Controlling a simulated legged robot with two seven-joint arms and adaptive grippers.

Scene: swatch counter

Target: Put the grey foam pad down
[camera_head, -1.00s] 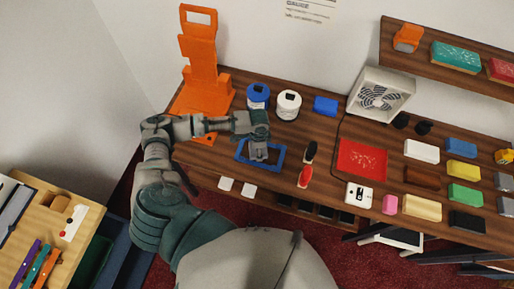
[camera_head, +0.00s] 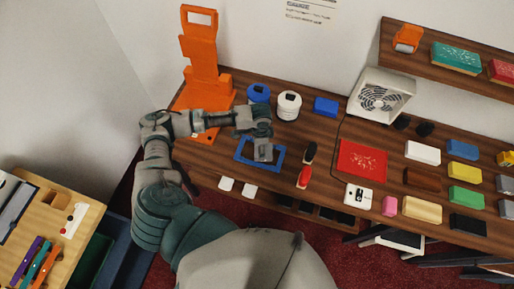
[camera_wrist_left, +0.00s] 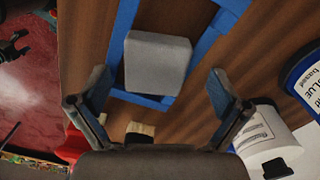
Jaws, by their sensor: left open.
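The grey foam pad (camera_wrist_left: 157,63) lies inside the blue rectangular outline (camera_wrist_left: 121,31) on the wooden counter. In the head view the pad (camera_head: 263,152) shows at the right part of the blue outline (camera_head: 243,156), just below my left gripper (camera_head: 262,135). In the left wrist view my left gripper (camera_wrist_left: 158,105) is open, its two fingers spread wide with nothing between the tips. The pad is ahead of the fingertips and apart from them. My right gripper is not in view.
Behind the gripper stand a blue-labelled tub (camera_head: 258,93) and a white tub (camera_head: 289,105). An orange stand (camera_head: 203,75) is at the back left. Black and red-handled items (camera_head: 305,176) lie to the right, then a red sheet (camera_head: 362,158) and several coloured blocks.

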